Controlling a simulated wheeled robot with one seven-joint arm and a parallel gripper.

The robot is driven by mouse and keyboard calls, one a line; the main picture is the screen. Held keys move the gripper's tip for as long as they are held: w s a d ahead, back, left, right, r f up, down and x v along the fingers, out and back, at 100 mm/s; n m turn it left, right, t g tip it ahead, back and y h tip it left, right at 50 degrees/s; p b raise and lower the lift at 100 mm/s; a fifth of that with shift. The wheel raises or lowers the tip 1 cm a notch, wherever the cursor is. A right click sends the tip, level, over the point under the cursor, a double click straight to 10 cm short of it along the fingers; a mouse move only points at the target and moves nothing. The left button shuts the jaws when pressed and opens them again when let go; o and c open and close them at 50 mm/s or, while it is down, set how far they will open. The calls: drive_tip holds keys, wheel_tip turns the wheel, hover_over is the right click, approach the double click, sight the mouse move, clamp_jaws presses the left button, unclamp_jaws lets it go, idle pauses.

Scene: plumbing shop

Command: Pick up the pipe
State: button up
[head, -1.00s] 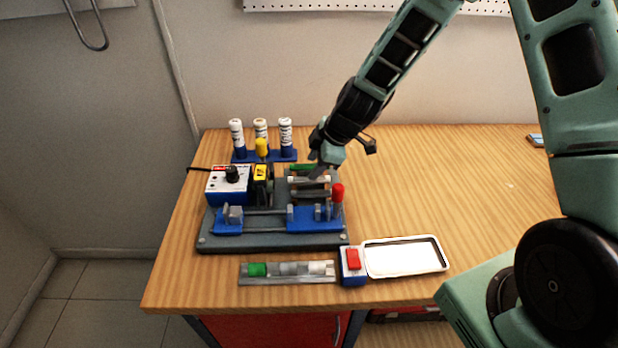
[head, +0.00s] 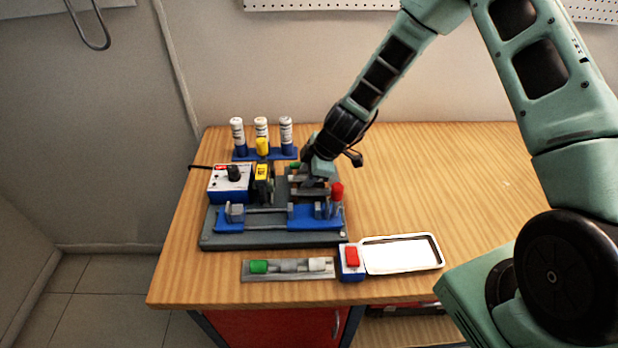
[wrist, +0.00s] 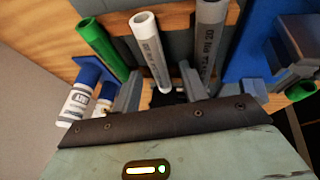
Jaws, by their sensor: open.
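Three short pipes lie side by side on a rack in the wrist view: a green pipe (wrist: 101,42) on the left, a white pipe (wrist: 150,50) in the middle and a grey pipe (wrist: 206,45) on the right. My gripper (wrist: 160,84) is open, with one finger on each side of the white pipe's near end. I cannot tell whether the fingers touch it. In the head view my gripper (head: 309,184) is low over the rack, at the right of the grey workstation, and hides most of the pipes. The green pipe's end (head: 295,166) shows behind it.
A control box (head: 230,183) and white bottles (head: 285,133) stand left and behind. The table's right is clear.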

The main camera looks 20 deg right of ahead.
drive_tip(key=shift+f+b, duration=0.25)
drive_tip(key=shift+b, duration=0.05)
idle(0.4)
clamp_jaws()
